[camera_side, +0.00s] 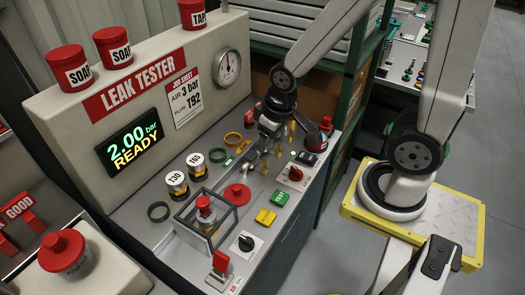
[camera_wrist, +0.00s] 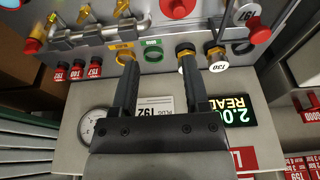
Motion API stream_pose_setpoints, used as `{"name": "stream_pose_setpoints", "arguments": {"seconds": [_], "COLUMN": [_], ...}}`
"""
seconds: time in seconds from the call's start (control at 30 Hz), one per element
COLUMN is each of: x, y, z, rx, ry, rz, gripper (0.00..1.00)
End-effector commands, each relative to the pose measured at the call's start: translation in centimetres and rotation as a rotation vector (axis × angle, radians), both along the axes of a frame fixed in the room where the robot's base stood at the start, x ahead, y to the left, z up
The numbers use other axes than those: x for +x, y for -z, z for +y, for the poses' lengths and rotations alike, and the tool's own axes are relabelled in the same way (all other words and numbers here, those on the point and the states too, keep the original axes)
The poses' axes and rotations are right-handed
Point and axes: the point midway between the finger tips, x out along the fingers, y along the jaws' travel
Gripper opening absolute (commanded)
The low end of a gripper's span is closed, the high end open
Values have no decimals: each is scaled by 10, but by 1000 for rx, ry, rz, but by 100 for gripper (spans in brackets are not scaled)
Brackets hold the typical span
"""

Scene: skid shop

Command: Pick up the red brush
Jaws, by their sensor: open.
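I cannot make out a red brush for certain in either view. My gripper (camera_side: 252,164) hangs over the tester's bench, pointing down. In the wrist view its two fingers (camera_wrist: 156,58) are spread apart with nothing between them. The fingertips appear near a yellow ring (camera_wrist: 124,53) and a green ring (camera_wrist: 153,51).
Labelled plugs T30 (camera_side: 176,182) and T60 (camera_side: 197,165), a clear box (camera_side: 206,222), a red button (camera_side: 237,193) and knobs crowd the bench. The upright panel with a gauge (camera_side: 228,67) rises behind.

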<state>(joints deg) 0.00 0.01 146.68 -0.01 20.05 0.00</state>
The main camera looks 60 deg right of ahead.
Motion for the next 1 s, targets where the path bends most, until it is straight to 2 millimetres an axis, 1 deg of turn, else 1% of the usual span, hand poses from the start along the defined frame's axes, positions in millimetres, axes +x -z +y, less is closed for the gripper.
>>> {"name": "stream_pose_setpoints", "arguments": {"seconds": [0.23,0.27,0.3,0.33,0.63,0.77,0.87,0.97,1.0], "x": [0,0,0,0,0,4,10,19,23], "y": [0,0,0,0,0,0,2,4,6], "z": [0,0,0,0,0,-6,-16,-34,-43], "rx": [0,0,0,0,1,2,7,16,20], "ry": [0,0,0,0,3,31,88,177,221], "rz": [0,0,0,0,0,4,13,25,32], "gripper": [59,62,75,79,79,79,79,79,79]}}
